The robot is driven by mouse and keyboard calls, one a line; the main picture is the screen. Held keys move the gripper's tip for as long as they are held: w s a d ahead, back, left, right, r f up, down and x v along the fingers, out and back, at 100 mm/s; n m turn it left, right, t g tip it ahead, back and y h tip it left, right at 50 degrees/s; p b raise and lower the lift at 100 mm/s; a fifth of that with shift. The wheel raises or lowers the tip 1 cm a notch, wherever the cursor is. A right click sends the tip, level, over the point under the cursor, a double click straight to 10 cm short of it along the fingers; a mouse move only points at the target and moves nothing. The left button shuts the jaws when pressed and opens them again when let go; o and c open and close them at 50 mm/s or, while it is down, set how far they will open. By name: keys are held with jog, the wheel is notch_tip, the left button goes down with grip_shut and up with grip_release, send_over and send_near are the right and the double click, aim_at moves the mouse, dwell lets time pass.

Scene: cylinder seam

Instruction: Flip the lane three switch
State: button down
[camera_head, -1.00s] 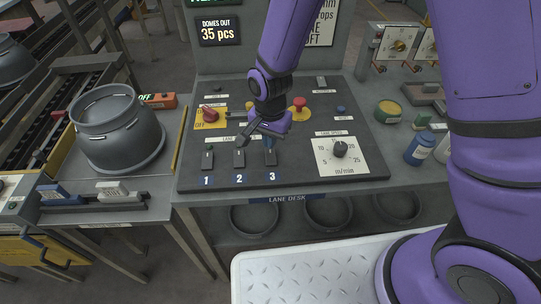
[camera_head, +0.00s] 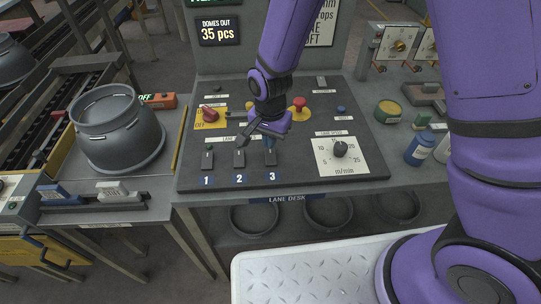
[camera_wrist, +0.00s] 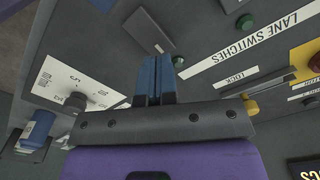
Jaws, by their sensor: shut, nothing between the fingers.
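The lane three switch (camera_head: 271,160) is a dark rectangular plate above the blue number 3, at the right of a row of three on the lane desk. In the wrist view the nearest switch plate (camera_wrist: 149,31) lies just beyond my blue fingertips, with a green lamp beside it. My gripper (camera_head: 270,143) is shut and empty, pointing down at the back end of the lane three switch. The two blue fingers also show pressed together in the wrist view (camera_wrist: 155,66). I cannot tell whether they touch the switch; its lever is partly hidden by them.
The lane two switch (camera_head: 239,158) and lane one switch (camera_head: 207,159) stand close to the left. The lane speed dial (camera_head: 340,149) is to the right. A red mushroom button (camera_head: 299,103) and a red rotary knob (camera_head: 210,113) stand behind on the panel.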

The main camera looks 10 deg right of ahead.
jog(key=shift+f, duration=1.25)
dwell(0.9)
jog(key=shift+r, duration=3.5)
jog(key=s+d+r+n+t+y, duration=0.1)
jog(key=d+r, duration=0.5)
jog(key=r, duration=0.3)
jog(key=s+d+r+n+t, duration=0.1)
jog(key=s+d+r+n, duration=0.1)
jog(key=d+r, duration=0.65)
jog(key=s+d+r+n+t, duration=0.1)
jog(key=s+d+r, duration=0.4)
jog(key=s, duration=0.2)
jog(key=s+d+r+n+t+h, duration=0.1)
jog(key=s+d+r+n+t, duration=0.1)
jog(key=s+d+r, duration=0.3)
jog(key=s+r, duration=0.1)
jog(key=s, duration=0.2)
jog(key=shift+s+r, duration=0.25)
